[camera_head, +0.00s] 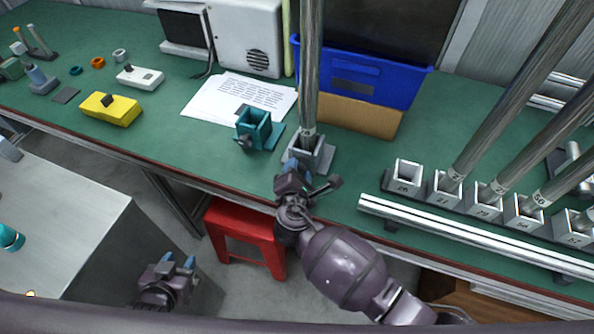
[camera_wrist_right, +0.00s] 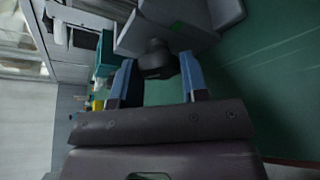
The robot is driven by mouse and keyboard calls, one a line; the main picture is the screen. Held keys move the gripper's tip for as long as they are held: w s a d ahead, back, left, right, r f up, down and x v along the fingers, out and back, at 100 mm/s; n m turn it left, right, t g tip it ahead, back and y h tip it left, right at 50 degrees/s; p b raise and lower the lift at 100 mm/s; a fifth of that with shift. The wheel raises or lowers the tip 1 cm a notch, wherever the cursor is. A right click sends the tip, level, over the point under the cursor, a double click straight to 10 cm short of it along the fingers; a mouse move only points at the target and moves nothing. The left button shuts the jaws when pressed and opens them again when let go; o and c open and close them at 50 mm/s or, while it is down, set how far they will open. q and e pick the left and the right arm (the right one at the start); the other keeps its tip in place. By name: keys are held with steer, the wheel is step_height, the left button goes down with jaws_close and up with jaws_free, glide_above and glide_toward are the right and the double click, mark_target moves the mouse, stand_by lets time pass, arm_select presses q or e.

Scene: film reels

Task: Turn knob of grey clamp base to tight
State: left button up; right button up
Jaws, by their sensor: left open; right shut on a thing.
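The grey clamp base (camera_head: 323,157) stands near the front edge of the green bench, with a tall metal post (camera_head: 310,75) upright in it. In the right wrist view, the grey clamp base (camera_wrist_right: 180,25) fills the upper middle, and its dark knob (camera_wrist_right: 156,60) lies between my blue fingertips. My right gripper (camera_head: 291,166) is at the front left of the clamp base, shut on the knob. In the head view the gripper hides the knob, so its turned angle cannot be told. My left gripper (camera_head: 178,263) is open and empty, low in front of the bench.
A teal clamp base (camera_head: 254,131) stands just left of the grey one. A blue bin (camera_head: 352,76) is behind the post. At the right are a row of numbered sockets (camera_head: 406,176) with posts and a metal rail (camera_head: 450,229). A red stool (camera_head: 240,224) stands below.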

steer(key=o, duration=0.9)
steer(key=p+v, duration=0.1)
steer(key=v, duration=1)
